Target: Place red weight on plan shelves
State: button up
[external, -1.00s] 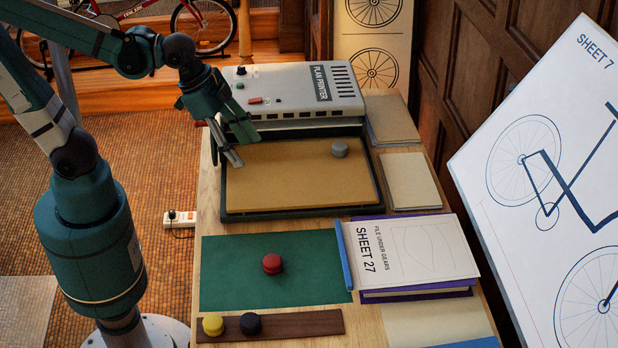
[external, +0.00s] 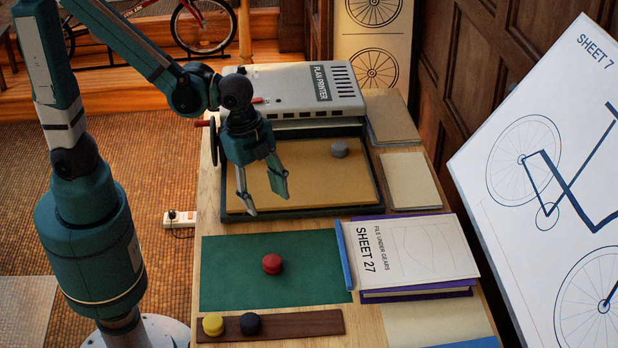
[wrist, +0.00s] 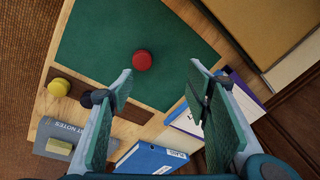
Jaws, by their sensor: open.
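The red weight (external: 272,264) is a small round knobbed piece standing on the green mat (external: 225,290). It also shows in the wrist view (wrist: 142,60), between and beyond my fingertips. My gripper (external: 267,204) is open and empty, pointing down above the front part of the printer's tray, behind the red weight and apart from it. In the wrist view my gripper's fingers (wrist: 160,78) are spread wide with nothing between them. I cannot make out any plan shelves in these views.
The plan printer (external: 290,90) stands at the back, with a grey weight (external: 339,149) on its tan tray (external: 310,190). A yellow weight (external: 213,324) and a dark one (external: 250,323) sit on a brown strip (external: 300,323). The Sheet 27 stack (external: 415,250) lies right of the mat.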

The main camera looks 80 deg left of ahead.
aim_at(273, 258)
jog(key=d+f+m, duration=0.1)
jog(key=f, duration=0.2)
jog(key=d+f+m+g, duration=0.1)
jog(key=d+f, duration=0.1)
jog(key=f, duration=0.1)
jog(key=w+d+f+m+g, duration=0.1)
jog(key=d+f+m, duration=0.1)
jog(key=f, duration=0.1)
jog(key=shift+w, duration=0.1)
jog(key=shift+d+f+m, duration=0.25)
jog(key=shift+f+m, duration=0.05)
jog(key=shift+f, duration=0.15)
jog(key=shift+f, duration=0.15)
jog(key=shift+f+b, duration=0.4)
jog(key=shift+f, duration=0.75)
jog(key=shift+a+f+b, duration=0.15)
jog(key=shift+f+b, duration=0.65)
jog(key=shift+f, duration=1.8)
jog(key=c, duration=1.4)
jog(key=shift+o, duration=0.2)
